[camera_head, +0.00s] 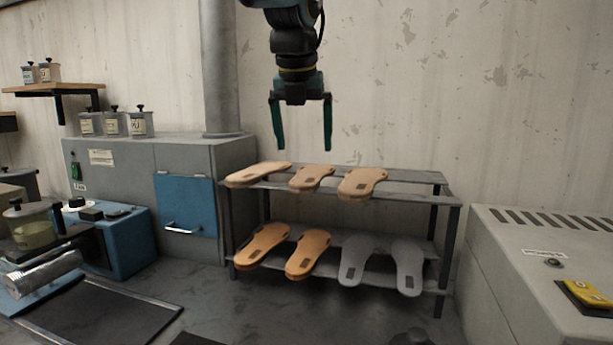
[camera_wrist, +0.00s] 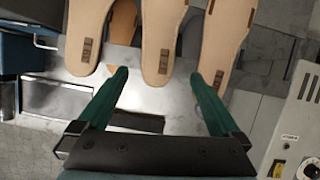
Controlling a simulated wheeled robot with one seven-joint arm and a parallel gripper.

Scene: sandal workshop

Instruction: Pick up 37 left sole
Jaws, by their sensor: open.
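Three tan soles lie in a row on the upper shelf of the rack: a left one (camera_head: 258,174), a middle one (camera_head: 312,177) and a right one (camera_head: 362,183). Their size marks are too small to read, so I cannot tell which is the 37 left sole. My gripper (camera_head: 304,148) is open and empty, pointing down above the upper row. In the wrist view, the middle sole (camera_wrist: 163,40) lies beyond the gap between my fingertips (camera_wrist: 160,76). The left sole (camera_wrist: 88,38) and right sole (camera_wrist: 226,42) flank it. All three are cut off by the picture's top edge.
The dark metal rack (camera_head: 452,190) holds two orange-tan soles (camera_head: 262,246) (camera_head: 308,253) and two grey soles (camera_head: 359,258) (camera_head: 408,266) below. A grey cabinet (camera_head: 135,165) stands left, a grey machine (camera_head: 510,265) right. The wall is behind; air around my gripper is clear.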

